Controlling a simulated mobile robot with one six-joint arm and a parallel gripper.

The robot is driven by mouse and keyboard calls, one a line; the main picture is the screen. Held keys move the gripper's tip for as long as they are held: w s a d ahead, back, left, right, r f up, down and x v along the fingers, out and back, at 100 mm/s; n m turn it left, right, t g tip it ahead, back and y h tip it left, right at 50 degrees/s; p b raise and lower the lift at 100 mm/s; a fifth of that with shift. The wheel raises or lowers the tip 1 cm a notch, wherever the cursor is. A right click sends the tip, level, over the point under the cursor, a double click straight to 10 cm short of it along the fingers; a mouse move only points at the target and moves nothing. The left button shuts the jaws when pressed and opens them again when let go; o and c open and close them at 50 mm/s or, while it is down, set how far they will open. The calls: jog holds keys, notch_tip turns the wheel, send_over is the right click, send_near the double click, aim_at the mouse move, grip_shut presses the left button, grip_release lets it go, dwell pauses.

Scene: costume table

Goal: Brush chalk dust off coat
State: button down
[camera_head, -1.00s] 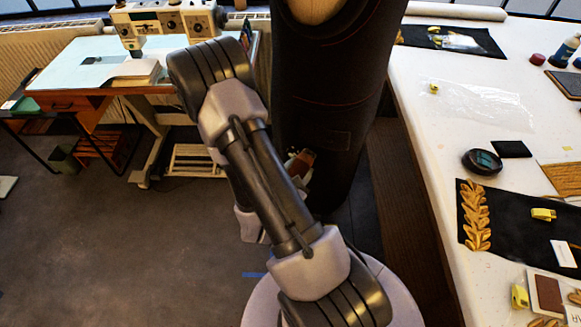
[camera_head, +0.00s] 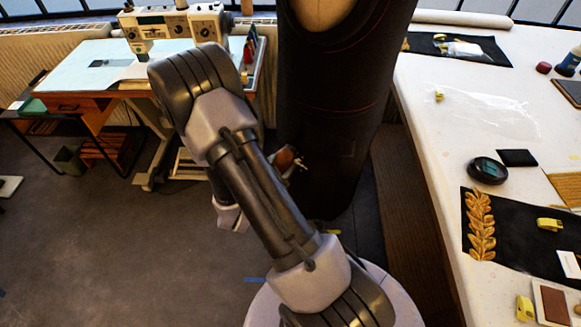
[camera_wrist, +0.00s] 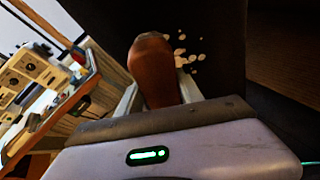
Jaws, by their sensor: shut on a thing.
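The dark coat (camera_head: 335,105) hangs on an upright form with a pale neck top, behind my arm in the head view. It fills the right and upper middle of the wrist view (camera_wrist: 215,20). Several pale chalk spots (camera_wrist: 187,60) show on the coat, just right of the brush. My gripper (camera_wrist: 158,92) is shut on the brown wooden handle of the brush (camera_wrist: 153,62). The brush also shows in the head view (camera_head: 284,158), in front of the coat's left side. Its bristles are hidden, so I cannot tell whether they touch the coat.
A long white table (camera_head: 465,120) stands close on the right, with black cloths, gold leaf trim and small items. A sewing machine (camera_head: 170,25) stands on a desk at back left. The floor (camera_head: 120,250) at left is mostly clear.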

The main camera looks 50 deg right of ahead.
jog(key=shift+w+r+p, duration=0.1)
jog(key=shift+r+p, duration=0.25)
jog(key=shift+r, duration=0.3)
jog(key=s, duration=0.1)
jog(key=s+b, duration=0.1)
jog(key=shift+s+d+f+b, duration=0.2)
jog(key=shift+s+d+b, duration=0.1)
jog(key=shift+s, duration=0.05)
jog(key=shift+s+d+r+b, duration=0.1)
jog(key=shift+s+d+b, duration=0.1)
jog(key=shift+s, duration=0.65)
jog(key=shift+s+d+r+b, duration=0.1)
jog(key=shift+s+b, duration=0.1)
jog(key=shift+s, duration=0.6)
jog(key=shift+s+r+p, duration=0.25)
jog(key=shift+s+p, duration=0.05)
jog(key=shift+p, duration=0.6)
jog(key=shift+s+d+f+p, duration=0.1)
jog(key=shift+s+f+p, duration=0.1)
jog(key=shift+s+p, duration=0.5)
jog(key=shift+w+f, duration=0.15)
jog(key=shift+w, duration=0.15)
jog(key=shift+w+a, duration=0.2)
jog(key=shift+w, duration=1)
jog(key=shift+w+a, duration=0.25)
jog(key=shift+w, duration=1)
jog(key=shift+w+a, duration=0.2)
jog(key=shift+w, duration=1)
